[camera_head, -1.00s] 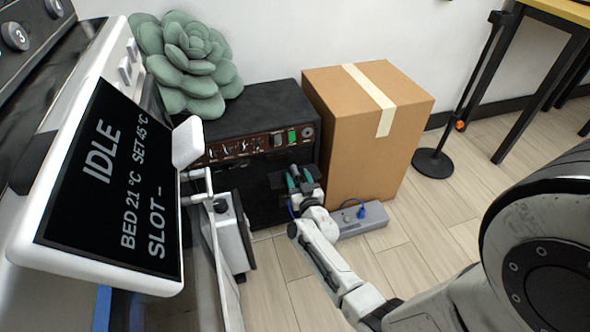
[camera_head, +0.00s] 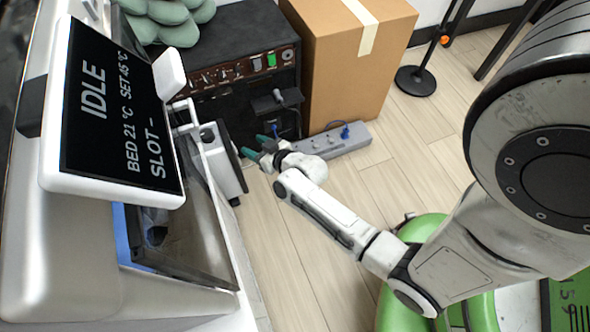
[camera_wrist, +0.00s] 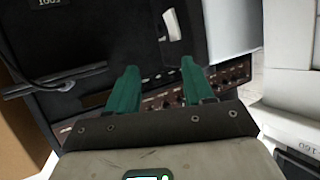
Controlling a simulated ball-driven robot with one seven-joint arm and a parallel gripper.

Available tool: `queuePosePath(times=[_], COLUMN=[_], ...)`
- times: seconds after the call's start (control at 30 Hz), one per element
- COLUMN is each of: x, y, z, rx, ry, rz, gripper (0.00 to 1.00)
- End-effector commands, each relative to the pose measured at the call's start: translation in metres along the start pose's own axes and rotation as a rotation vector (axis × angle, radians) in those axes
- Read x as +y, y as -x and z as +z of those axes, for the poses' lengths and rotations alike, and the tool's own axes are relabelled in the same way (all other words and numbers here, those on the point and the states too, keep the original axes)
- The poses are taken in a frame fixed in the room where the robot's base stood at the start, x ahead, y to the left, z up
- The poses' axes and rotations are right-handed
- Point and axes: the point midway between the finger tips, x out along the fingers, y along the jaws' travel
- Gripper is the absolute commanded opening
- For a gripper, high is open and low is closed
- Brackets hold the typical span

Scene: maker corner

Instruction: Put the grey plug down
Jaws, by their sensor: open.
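A small grey piece that looks like the grey plug (camera_head: 277,95) rests on a dark ledge (camera_head: 265,105) at the front of the black amplifier in the head view. A pale grey piece, perhaps the same plug, shows beyond my fingertips in the wrist view (camera_wrist: 172,24). My gripper (camera_head: 258,148) has green fingers, and they also show in the wrist view (camera_wrist: 159,68). They are apart with nothing between them. In the head view my gripper is below and in front of the ledge, clear of the grey piece.
A power strip (camera_head: 322,144) with a blue plug (camera_head: 345,131) lies on the floor beside my gripper. A cardboard box (camera_head: 350,75) stands behind it. The amplifier (camera_head: 225,50) is at the back, and a machine with a screen (camera_head: 115,105) fills the left.

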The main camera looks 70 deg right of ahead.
Motion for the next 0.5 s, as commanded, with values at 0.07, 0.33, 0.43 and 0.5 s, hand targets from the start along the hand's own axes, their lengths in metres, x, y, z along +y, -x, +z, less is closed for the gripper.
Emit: queuePosePath(times=[0.07, 0.33, 0.43, 0.5], x=[-0.031, -0.092, -0.098, -0.098], y=[0.009, 0.077, 0.114, 0.141], z=[0.003, 0.019, 0.022, 0.022], rx=[-0.112, -0.54, -0.699, -0.805], ry=[0.031, 0.162, 0.216, 0.252], rz=[-0.094, -0.27, -0.281, -0.272], gripper=[0.52, 0.52, 0.52, 0.52])
